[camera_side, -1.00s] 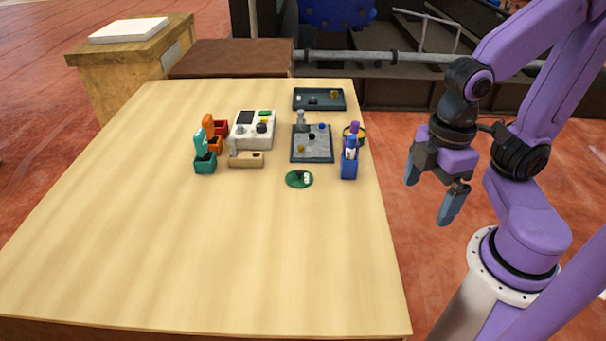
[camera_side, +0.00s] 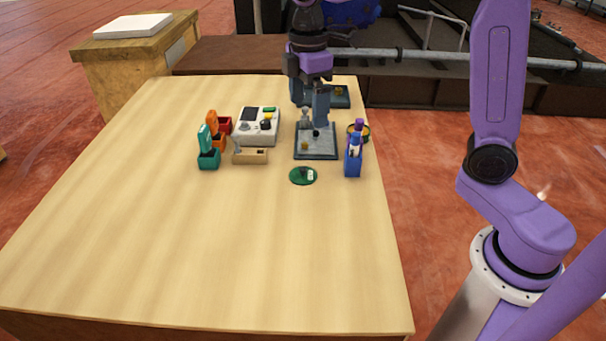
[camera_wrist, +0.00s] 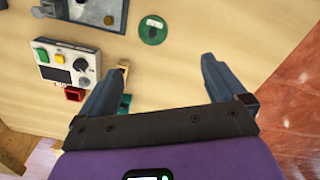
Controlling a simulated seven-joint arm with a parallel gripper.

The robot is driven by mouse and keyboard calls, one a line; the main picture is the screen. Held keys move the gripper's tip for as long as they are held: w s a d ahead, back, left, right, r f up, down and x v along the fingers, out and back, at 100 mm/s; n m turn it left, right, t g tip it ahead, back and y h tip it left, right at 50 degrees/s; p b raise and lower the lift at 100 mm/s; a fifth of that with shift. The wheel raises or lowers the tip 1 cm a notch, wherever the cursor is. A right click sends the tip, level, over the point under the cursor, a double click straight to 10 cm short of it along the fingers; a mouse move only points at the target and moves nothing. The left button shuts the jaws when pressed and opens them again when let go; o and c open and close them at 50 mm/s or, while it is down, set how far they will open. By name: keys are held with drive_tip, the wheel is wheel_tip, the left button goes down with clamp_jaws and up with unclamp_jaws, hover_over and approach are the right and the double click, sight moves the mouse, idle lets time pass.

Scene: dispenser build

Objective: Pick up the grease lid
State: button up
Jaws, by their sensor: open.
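A flat green disc (camera_side: 303,176) with a dark spot and a white mark lies on the table near the grey plate; I take it to be the grease lid, but cannot be sure. In the wrist view the disc (camera_wrist: 153,30) shows beyond my fingertips, roughly midway between the two fingers. My gripper (camera_side: 310,112) is open and empty, pointing down above the table. In the side view it overlaps the back of the grey plate. It also shows in the wrist view (camera_wrist: 162,66), fingers wide apart. No finger touches the disc.
The grey plate (camera_side: 316,153) with small parts lies behind the disc. A blue holder (camera_side: 352,164) with bottles stands right of it, near the table edge. Left are a white control box (camera_side: 259,125), a tan block (camera_side: 250,157) and a teal box (camera_side: 208,160). The front table is clear.

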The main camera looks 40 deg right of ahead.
drive_tip(key=w, duration=0.2)
hover_over(303, 168)
drive_tip(key=f, duration=1.2)
drive_tip(key=shift+w+d, duration=0.1)
drive_tip(key=shift+d, duration=0.15)
drive_tip(key=shift+a+f, duration=0.15)
drive_tip(key=shift+f, duration=1.15)
drive_tip(key=shift+a+f, duration=0.1)
drive_tip(key=shift+f, duration=1.2)
drive_tip(key=c, duration=1.1)
